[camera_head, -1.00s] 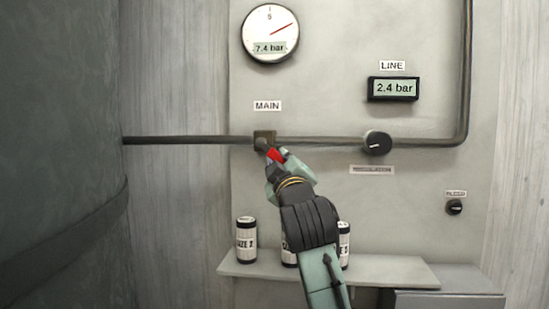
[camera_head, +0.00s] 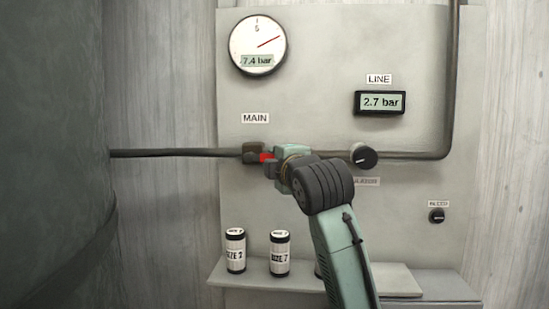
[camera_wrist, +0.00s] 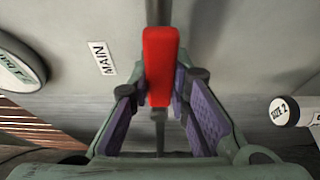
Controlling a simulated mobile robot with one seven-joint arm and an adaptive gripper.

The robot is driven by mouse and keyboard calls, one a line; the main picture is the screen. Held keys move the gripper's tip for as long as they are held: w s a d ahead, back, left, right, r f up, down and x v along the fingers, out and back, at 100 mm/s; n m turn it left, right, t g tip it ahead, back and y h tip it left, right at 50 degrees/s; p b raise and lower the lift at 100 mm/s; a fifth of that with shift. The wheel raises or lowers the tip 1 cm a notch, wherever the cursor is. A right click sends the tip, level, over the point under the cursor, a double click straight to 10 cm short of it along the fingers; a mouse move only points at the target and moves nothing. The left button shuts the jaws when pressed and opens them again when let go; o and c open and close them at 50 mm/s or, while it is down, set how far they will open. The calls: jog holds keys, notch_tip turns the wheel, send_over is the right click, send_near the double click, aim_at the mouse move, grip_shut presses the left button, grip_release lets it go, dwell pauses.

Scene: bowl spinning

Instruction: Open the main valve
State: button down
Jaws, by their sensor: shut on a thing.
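The main valve (camera_head: 252,152) is a brown block on the horizontal pipe, below the MAIN label (camera_head: 255,118). Its red handle (camera_head: 266,157) points right, roughly along the pipe; it also shows in the wrist view as a red lever (camera_wrist: 160,62) in line with the pipe. My gripper (camera_head: 272,163) is at the handle, from the right side. In the wrist view its purple-padded fingers (camera_wrist: 160,98) stand on both sides of the handle, shut on it. The fingertip contact is partly hidden in the head view.
The round gauge (camera_head: 257,43) reads 7.4 bar and the LINE display (camera_head: 380,102) reads 2.7 bar. A black knob (camera_head: 363,156) sits on the pipe right of my gripper. A small knob (camera_head: 437,216) is lower right.

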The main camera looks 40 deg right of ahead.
jog(key=shift+r, duration=0.2)
dwell(0.3)
jog(key=c, duration=1.5)
grip_release()
jog(key=shift+f, duration=0.1)
jog(key=v, duration=1.2)
